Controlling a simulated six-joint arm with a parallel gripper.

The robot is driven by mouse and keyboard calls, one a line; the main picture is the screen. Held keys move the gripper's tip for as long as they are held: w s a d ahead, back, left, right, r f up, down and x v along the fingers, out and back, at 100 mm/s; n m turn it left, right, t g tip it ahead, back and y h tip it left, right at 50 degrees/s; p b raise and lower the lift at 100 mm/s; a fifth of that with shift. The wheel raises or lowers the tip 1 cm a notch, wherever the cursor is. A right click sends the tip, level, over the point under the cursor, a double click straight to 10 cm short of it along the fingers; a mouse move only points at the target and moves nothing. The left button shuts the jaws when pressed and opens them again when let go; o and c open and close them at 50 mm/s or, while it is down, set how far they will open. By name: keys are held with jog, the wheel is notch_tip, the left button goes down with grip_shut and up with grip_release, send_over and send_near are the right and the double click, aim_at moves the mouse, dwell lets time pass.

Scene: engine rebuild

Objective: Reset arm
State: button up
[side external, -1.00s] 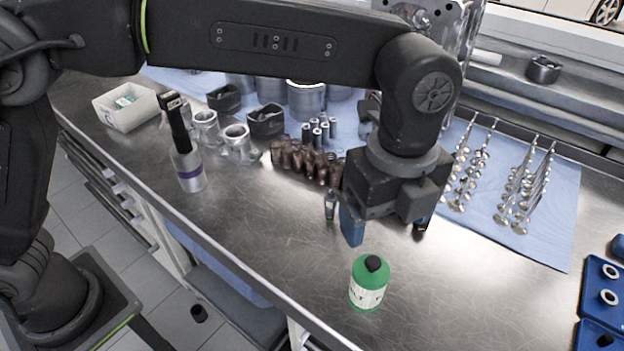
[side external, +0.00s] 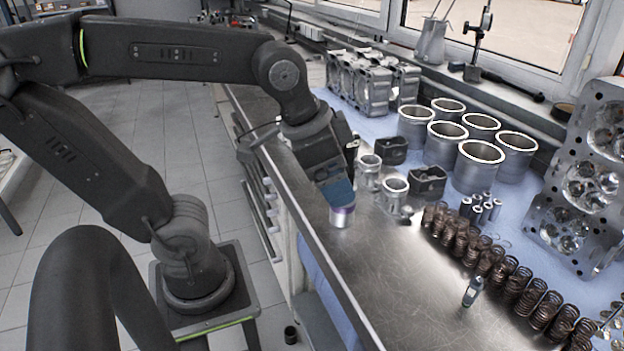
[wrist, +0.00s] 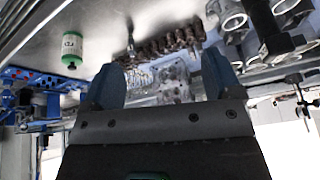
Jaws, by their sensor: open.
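My gripper (side external: 338,192) is over the near left part of the steel bench in the side view.
Coil springs (side external: 490,259), silver cylinder liners (side external: 478,166) and a cylinder head (side external: 583,185) stand on the bench's right side. An engine block (side external: 368,85) stands farther back. The front bench strip is mostly clear.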

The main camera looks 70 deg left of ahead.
jog(key=s+a+f+n, duration=0.2)
jog(key=n, duration=0.1)
jog(key=shift+s+a+f+t, duration=0.15)
jog(key=shift+s+t, duration=0.15)
jog(key=shift+s, duration=0.1)
dwell(1.0)
